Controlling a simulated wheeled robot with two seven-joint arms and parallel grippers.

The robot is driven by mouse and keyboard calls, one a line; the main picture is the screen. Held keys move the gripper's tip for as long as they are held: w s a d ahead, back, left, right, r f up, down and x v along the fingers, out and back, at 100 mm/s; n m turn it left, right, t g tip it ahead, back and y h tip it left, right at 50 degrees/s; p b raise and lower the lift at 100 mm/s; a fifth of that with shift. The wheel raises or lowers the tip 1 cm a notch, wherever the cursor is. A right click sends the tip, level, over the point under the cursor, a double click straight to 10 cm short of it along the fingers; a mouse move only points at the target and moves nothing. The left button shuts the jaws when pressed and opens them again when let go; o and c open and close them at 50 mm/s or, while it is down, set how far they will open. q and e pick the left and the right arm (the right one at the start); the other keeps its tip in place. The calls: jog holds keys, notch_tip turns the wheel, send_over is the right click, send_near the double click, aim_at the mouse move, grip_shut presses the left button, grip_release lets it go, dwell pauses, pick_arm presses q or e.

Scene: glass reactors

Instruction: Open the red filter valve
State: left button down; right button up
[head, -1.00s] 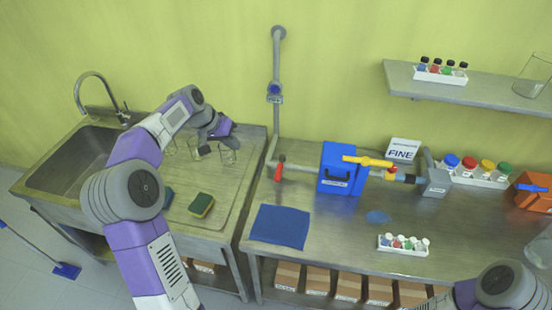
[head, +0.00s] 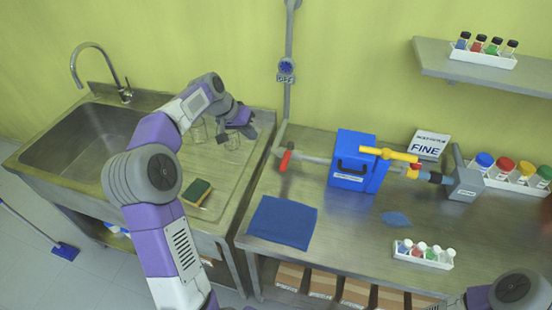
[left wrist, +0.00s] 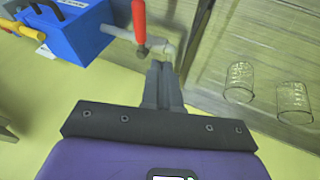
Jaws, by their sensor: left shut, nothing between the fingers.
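The red filter valve handle (head: 285,161) sits on a grey pipe left of the blue filter box (head: 352,160). In the left wrist view the red handle (left wrist: 139,22) is just beyond and slightly left of my fingertips, with the blue box (left wrist: 65,28) further left. My left gripper (head: 248,130) is shut and empty, above the drainboard's right side, left of the valve and apart from it. It also shows in the left wrist view (left wrist: 160,72), fingers together. My right gripper is out of view; only part of that arm shows at lower right.
Glass beakers (head: 233,142) stand on the drainboard under my left gripper. A vertical pipe (head: 288,100) with a blue valve rises behind the red one. A blue cloth (head: 282,222), a sponge (head: 196,192) and a vial rack (head: 423,256) lie in front. Bench around the cloth is clear.

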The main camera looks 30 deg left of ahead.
pick_arm(q)
jog(key=shift+r, duration=0.1)
jog(key=b, duration=0.1)
send_near(287, 156)
notch_tip(287, 156, down, 5)
jog(key=a, duration=0.3)
jog(key=shift+w+d+f, duration=0.15)
jog(key=shift+d+f, duration=0.05)
jog(key=shift+d, duration=0.35)
jog(key=shift+w+d+f, duration=0.2)
jog(key=shift+d, duration=0.35)
jog(key=shift+w+d+f, duration=0.15)
jog(key=shift+d+f, duration=0.05)
jog(key=shift+d, duration=0.3)
